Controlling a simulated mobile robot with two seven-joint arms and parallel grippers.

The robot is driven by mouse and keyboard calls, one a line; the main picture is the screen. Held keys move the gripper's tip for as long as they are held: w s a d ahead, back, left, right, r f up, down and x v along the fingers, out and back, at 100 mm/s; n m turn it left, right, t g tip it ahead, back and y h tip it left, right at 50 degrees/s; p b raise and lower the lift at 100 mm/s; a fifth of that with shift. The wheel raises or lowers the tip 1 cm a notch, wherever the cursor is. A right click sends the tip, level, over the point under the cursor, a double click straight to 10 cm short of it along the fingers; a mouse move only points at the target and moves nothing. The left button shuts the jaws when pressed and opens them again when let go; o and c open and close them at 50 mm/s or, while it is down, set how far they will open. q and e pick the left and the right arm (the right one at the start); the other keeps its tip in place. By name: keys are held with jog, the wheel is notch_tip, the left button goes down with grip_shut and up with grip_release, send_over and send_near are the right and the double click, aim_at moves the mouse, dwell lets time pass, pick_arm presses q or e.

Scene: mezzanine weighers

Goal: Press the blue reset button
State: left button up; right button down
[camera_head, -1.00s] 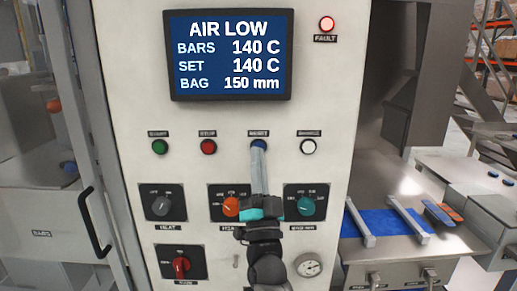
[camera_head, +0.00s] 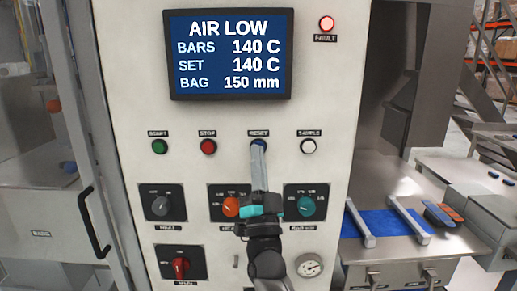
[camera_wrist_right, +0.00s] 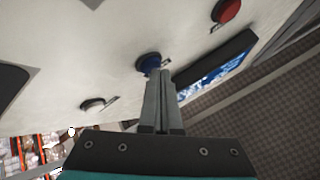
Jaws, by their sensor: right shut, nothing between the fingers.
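The blue reset button (camera_head: 258,142) is on the pale machine panel, under a RESET label, between the red stop button and the white sample button. My right gripper (camera_head: 258,150) is shut and empty, with its fingers pointing at the blue button and covering its lower part. In the right wrist view, the tips of the right gripper (camera_wrist_right: 158,76) are at the blue button (camera_wrist_right: 148,61) and overlap its edge. I cannot tell whether they touch it or whether it is pushed in. My left gripper is not in view.
The green start button (camera_head: 160,146), red stop button (camera_head: 208,146) and white sample button (camera_head: 308,146) share the row. Knobs sit below, close to my right arm. The screen (camera_head: 230,55) reads AIR LOW. The fault lamp (camera_head: 326,23) looks lit. A door handle (camera_head: 92,222) stands out left.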

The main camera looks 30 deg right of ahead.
jog(key=shift+w+d, duration=0.1)
dwell(0.6)
jog(key=shift+s+a+p, duration=0.4)
jog(key=shift+s+a, duration=0.05)
jog(key=shift+s, duration=0.25)
jog(key=s+a, duration=0.1)
jog(key=s+p, duration=0.1)
jog(key=s, duration=0.1)
jog(key=s+a+p, duration=0.1)
jog(key=shift+s+a, duration=0.15)
jog(key=shift+a, duration=0.15)
dwell(0.6)
